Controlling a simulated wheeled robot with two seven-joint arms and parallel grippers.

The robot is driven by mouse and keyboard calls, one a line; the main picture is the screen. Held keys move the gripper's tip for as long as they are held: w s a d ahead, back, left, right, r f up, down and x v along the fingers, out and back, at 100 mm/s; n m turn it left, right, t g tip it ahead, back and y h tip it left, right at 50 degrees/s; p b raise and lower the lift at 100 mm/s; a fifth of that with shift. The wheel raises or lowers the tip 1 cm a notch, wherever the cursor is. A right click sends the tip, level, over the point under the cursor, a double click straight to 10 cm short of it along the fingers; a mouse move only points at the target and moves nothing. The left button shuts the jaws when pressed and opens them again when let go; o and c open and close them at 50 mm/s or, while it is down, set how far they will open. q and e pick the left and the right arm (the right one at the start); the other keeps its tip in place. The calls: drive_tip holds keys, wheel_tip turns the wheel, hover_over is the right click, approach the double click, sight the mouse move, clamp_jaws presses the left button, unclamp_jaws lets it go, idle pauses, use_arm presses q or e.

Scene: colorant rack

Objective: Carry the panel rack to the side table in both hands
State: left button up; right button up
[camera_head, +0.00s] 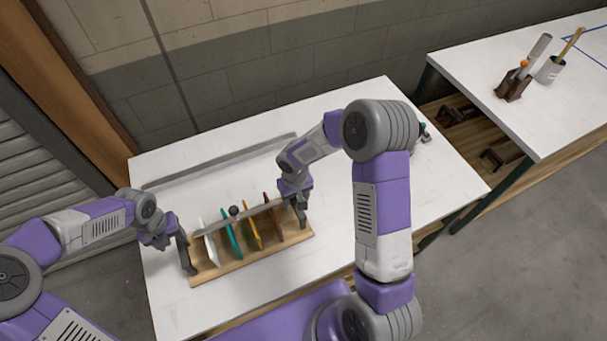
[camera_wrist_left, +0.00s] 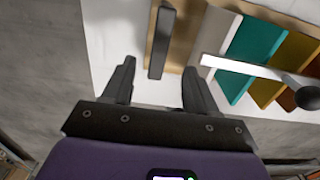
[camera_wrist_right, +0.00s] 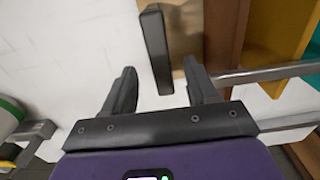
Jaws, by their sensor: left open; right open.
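The panel rack has a wooden base (camera_head: 250,258) bearing upright white, teal, yellow and brown panels, with a light bar and a dark knob above them. It stands on the near white table. My left gripper (camera_head: 176,243) is open at the rack's left end; in the left wrist view a dark upright handle (camera_wrist_left: 161,42) lies between and just beyond its fingers (camera_wrist_left: 158,78). My right gripper (camera_head: 301,200) is open at the right end; in the right wrist view another dark handle (camera_wrist_right: 156,48) lies between and ahead of its fingers (camera_wrist_right: 162,78). Contact with either handle is not clear.
The side table (camera_head: 470,65) stands to the right past a gap, with blue lines on its far corner. It bears a brown holder (camera_head: 513,85) and a grey cup (camera_head: 549,71). A long grey bar (camera_head: 215,162) lies behind the rack. A block wall closes the back.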

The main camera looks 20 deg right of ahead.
drive_tip(key=shift+r, duration=2.2)
use_arm(q)
drive_tip(key=shift+s+f, duration=0.1)
use_arm(e)
drive_tip(key=shift+s, duration=0.1)
